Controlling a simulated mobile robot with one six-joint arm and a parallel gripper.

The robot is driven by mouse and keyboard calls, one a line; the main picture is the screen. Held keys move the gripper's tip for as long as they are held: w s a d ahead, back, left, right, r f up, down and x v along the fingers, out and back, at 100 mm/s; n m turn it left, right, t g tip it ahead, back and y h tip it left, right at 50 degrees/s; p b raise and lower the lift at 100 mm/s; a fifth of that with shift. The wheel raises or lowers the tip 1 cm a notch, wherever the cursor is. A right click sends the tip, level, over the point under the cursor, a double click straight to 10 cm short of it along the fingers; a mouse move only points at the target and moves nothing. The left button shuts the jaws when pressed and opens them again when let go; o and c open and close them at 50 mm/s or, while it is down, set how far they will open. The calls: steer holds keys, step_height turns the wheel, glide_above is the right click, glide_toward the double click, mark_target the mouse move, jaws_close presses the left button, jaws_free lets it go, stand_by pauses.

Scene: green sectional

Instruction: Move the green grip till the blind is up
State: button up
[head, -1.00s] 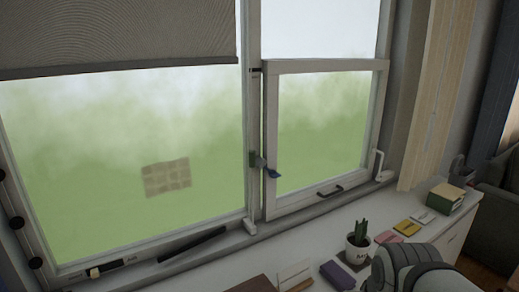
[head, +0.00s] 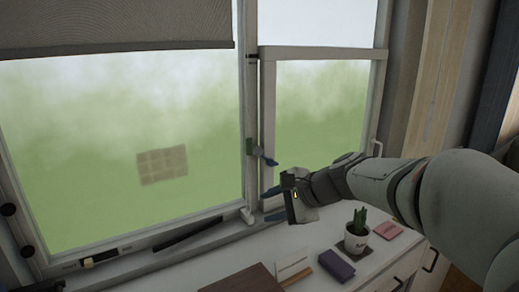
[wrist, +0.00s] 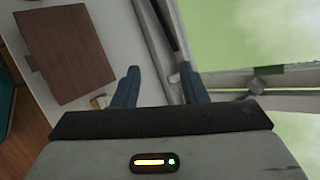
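The grey blind (head: 110,25) hangs partly down over the top of the large left window pane. A small dark green grip (head: 251,147) sits on the upright post between the two panes, beside a blue lever (head: 267,160). My gripper (head: 268,204) is below and slightly right of the green grip, apart from it, above the sill. In the wrist view its blue fingers (wrist: 159,80) are spread with nothing between them.
A black bar (head: 188,236) lies along the sill. A potted plant (head: 357,232), a purple box (head: 337,265), a pink pad (head: 388,231) and a brown board (head: 240,281) stand on the white counter below my arm. A yellow slider (head: 88,262) is on the lower left frame.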

steer(key=w+a+r+m+t+y+b, duration=0.1)
steer(key=w+a+r+m+t+y, duration=0.15)
steer(key=w+m, duration=0.55)
steer(key=m+t+y+b, duration=0.1)
steer(key=m+t+b, duration=0.1)
steer(key=m+t, duration=0.3)
glide_toward(251, 143)
steer(key=w+a+m, duration=0.1)
steer(key=w+a, duration=0.1)
steer(key=w, duration=0.1)
steer(key=shift+w+a+r+m+g+y+p, duration=0.1)
steer(key=shift+w+a+m+g+y+p, duration=0.05)
steer(key=shift+a+m+g+y+p, duration=0.15)
steer(key=p+x, duration=0.2)
steer(key=x, duration=0.5)
jaws_close()
